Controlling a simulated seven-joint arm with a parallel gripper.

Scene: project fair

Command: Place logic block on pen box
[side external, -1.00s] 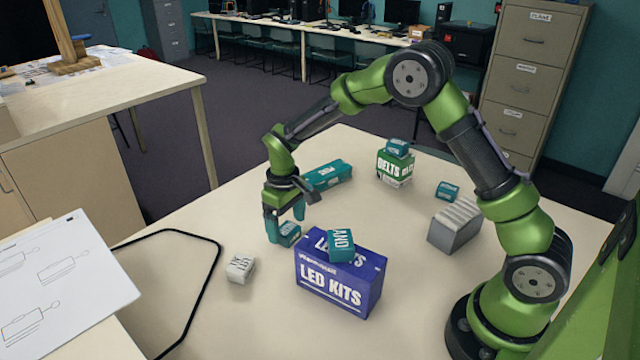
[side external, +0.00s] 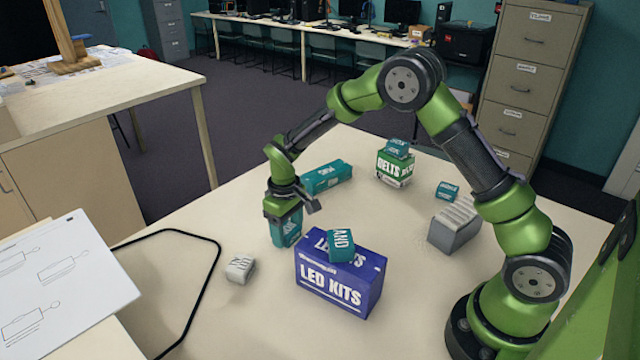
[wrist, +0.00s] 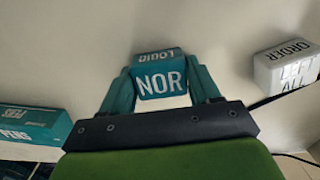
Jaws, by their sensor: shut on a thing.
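My gripper (side external: 285,222) is low over the table and shut on a teal logic block (side external: 291,238). In the wrist view the block (wrist: 161,82) reads "LOGIC" and "NOR" and sits between the two teal fingers of my gripper (wrist: 160,88). The fingers hide its sides. I cannot tell whether it still touches the table. The pen box (side external: 326,176), long and teal, lies flat behind and to the right of my gripper. In the wrist view part of the pen box (wrist: 28,128) shows at the left edge, reading "PENS". Its top looks bare.
A blue LED kits box (side external: 335,284) with a teal AND block (side external: 341,246) on top stands close to the right. A white block (side external: 240,270) lies to the left, near a black cable loop (side external: 215,262). A green belts box (side external: 394,169), a small teal block (side external: 447,191) and a grey block (side external: 452,226) stand right.

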